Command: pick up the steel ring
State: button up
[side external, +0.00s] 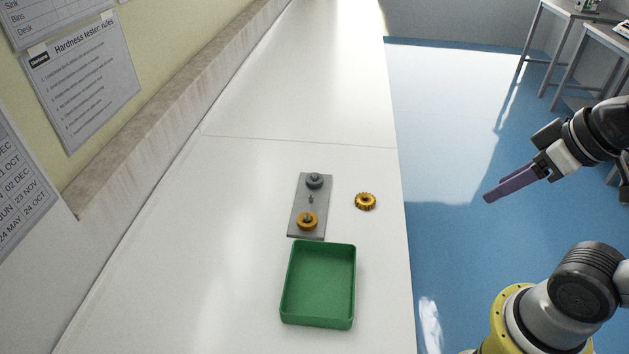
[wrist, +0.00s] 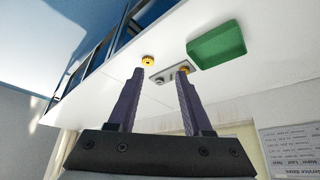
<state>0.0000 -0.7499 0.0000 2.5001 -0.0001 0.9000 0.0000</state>
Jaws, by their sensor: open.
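A grey metal piece that looks like the steel ring (side external: 314,181) sits at the far end of a flat grey plate (side external: 296,222) on the white bench. A thin upright pin (side external: 311,198) stands at the plate's middle. A brass-coloured toothed ring (side external: 307,221) sits at the plate's near end. My gripper (side external: 490,195) is open and empty, in the air off the bench's right edge, well apart from the plate. In the wrist view, my gripper's fingers (wrist: 161,73) are spread, with the plate (wrist: 169,74) seen far beyond; one finger partly hides it.
A loose brass gear (side external: 365,201) lies on the bench right of the plate. An empty green tray (side external: 318,288) stands at the plate's near end; it also shows in the wrist view (wrist: 217,46). The bench beyond the plate is clear. A wall runs along the left.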

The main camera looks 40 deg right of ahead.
dwell(0.3)
jog(key=o, duration=0.8)
jog(key=shift+c, duration=0.2)
